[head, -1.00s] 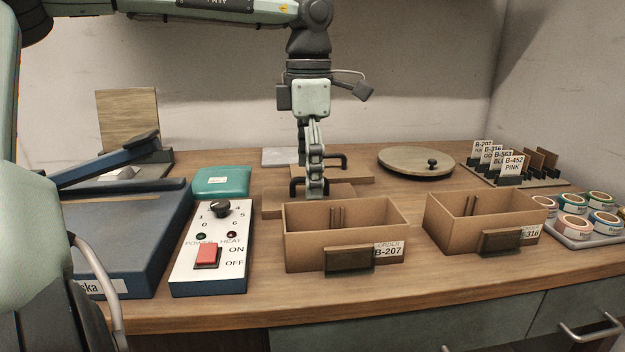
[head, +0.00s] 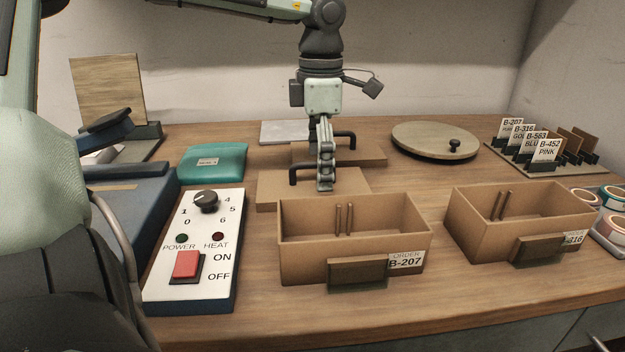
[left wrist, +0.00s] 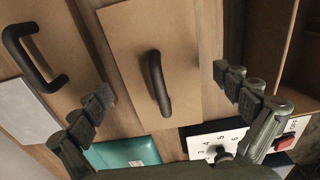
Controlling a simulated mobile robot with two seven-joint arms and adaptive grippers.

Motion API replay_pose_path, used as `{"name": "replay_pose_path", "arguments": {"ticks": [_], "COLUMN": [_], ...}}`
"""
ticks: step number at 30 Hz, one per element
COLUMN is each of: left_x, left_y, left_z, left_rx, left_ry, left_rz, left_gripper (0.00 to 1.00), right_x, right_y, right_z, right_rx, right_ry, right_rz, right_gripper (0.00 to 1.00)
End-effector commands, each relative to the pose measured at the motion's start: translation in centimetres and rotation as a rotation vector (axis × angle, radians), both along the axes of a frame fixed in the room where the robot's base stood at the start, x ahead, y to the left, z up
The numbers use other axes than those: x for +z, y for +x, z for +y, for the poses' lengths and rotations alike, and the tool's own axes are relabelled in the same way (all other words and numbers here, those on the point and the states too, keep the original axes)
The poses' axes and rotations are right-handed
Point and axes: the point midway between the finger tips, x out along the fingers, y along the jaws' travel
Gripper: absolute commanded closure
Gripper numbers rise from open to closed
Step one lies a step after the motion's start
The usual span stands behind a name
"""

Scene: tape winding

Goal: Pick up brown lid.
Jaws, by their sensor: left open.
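Two flat brown lids with black bar handles lie on the table behind the boxes. The front lid (head: 268,188) is just behind the B-207 box; the rear lid (head: 370,157) lies behind it. My left gripper (head: 325,185) points down over the front lid and hides part of its handle. In the left wrist view, the front lid (left wrist: 185,40) is central, its handle (left wrist: 159,84) standing between my open, empty fingers. The rear lid (left wrist: 65,35) with its handle shows at the left there. I cannot tell exactly how high the fingertips are. My right gripper is not in view.
The open B-207 box (head: 350,233) stands close in front; another open box (head: 520,222) is to its right. A control panel (head: 197,250) and teal case (head: 212,162) are left. A round turntable (head: 434,140) and card rack (head: 540,145) are back right.

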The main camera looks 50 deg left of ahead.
Motion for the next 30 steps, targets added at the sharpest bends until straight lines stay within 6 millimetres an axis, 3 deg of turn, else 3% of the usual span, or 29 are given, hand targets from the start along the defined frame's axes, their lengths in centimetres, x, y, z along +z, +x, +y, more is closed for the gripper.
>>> {"name": "replay_pose_path", "arguments": {"ticks": [5, 13, 23, 30], "left_x": [-2.0, -2.2, -2.2, -2.1], "left_y": [0.0, 0.0, 0.0, 0.0], "left_z": [0.0, 0.0, 0.0, 0.0], "left_rx": [-0.001, 0.0, -0.001, -0.001], "left_ry": [0.0, 0.0, 0.0, 0.0], "left_rz": [0.001, -0.001, -0.001, -0.001], "left_gripper": [0.0, 0.01, 0.41, 0.41], "right_x": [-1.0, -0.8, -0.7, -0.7], "right_y": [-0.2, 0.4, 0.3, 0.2], "right_z": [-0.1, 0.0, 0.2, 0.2], "right_rx": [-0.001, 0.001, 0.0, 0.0], "right_ry": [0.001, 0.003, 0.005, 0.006], "right_rz": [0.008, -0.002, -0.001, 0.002], "right_gripper": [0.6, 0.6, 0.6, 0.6]}}
